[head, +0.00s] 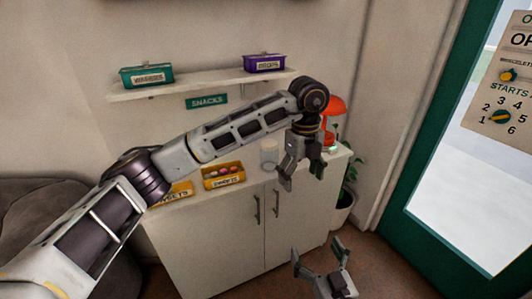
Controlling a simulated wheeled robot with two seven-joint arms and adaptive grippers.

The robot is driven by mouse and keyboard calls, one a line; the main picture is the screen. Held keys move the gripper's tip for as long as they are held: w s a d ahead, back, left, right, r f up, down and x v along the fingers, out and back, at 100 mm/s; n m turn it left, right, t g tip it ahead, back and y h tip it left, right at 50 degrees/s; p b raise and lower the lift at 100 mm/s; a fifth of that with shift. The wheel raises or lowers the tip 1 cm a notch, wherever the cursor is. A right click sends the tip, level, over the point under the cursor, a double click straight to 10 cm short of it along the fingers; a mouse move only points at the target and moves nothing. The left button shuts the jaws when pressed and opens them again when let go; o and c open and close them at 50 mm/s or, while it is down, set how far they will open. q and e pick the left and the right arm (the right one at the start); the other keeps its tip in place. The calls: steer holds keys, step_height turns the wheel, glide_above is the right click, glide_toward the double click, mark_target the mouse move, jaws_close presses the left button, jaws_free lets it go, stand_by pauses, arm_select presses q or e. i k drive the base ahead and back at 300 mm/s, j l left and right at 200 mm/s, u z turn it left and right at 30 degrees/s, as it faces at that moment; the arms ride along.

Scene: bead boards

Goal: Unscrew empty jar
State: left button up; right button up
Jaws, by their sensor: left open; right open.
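A pale, clear-looking jar (268,153) stands upright on the white cabinet top, towards its right side. It looks empty, but it is small and I cannot make out its lid. My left gripper (301,177) hangs down just right of the jar and nearer the camera, open and with nothing between its fingers. It looks apart from the jar. My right gripper (317,252) is low in front of the cabinet, above the floor, pointing up, open and empty.
The white cabinet (230,245) also bears yellow trays (223,175) and a red lamp (335,106). A shelf (190,88) above holds a teal box (147,76) and a purple box (265,63). A potted plant (342,207) stands right of the cabinet, near a green-framed door (420,232).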

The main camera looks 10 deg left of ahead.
mark_target(268, 160)
steer(key=i+j, duration=0.35)
steer(key=i, duration=0.15)
steer(key=i+j, duration=0.35)
steer(key=i, duration=0.2)
